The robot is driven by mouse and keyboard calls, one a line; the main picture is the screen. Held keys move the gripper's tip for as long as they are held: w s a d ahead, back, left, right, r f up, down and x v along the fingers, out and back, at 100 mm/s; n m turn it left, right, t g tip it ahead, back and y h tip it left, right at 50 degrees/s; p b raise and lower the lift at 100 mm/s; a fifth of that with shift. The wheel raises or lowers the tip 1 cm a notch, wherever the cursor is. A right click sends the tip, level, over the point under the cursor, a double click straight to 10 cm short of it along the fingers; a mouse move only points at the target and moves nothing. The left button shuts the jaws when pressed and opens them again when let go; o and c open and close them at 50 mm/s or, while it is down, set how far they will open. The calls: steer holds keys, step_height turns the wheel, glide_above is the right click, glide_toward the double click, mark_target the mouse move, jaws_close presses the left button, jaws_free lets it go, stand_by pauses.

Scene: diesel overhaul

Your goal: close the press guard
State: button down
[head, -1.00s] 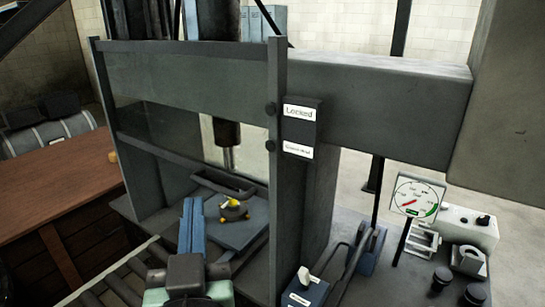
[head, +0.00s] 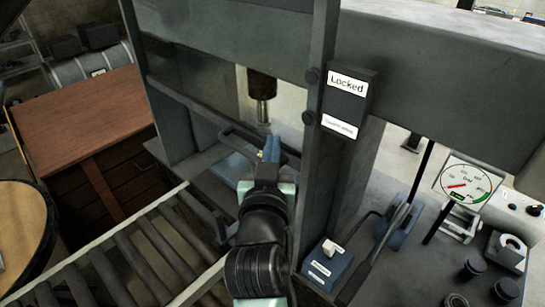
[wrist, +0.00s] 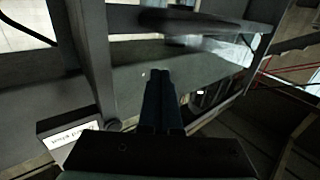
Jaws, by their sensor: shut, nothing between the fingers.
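The press guard appears as a clear pane with a dark lower rail (head: 190,103), set between the press uprights. It seems raised, with an opening below the rail. A bent dark handle bar (head: 232,138) shows in that opening, partly hidden by my gripper. My gripper (head: 268,148) has its blue fingers together and empty, pointing into the press front, close to the rail and handle. Whether they touch is unclear. In the wrist view my gripper (wrist: 167,85) is shut in front of a grey panel or rail. The label box (head: 347,98) on the right upright reads "Locked".
The press ram (head: 262,95) hangs behind the opening. A roller conveyor (head: 120,250) lies in front. A blue switch box (head: 327,265) and a gauge (head: 466,185) are at right. A wooden bench (head: 85,115) stands at left.

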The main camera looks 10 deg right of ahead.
steer(key=f, duration=0.3)
steer(key=shift+s+a+f+p, duration=0.1)
steer(key=shift+s+f+p, duration=0.2)
steer(key=shift+f, duration=0.1)
step_height(320, 180, down, 31)
steer(key=b, duration=2.9)
steer(key=shift+b, duration=0.4)
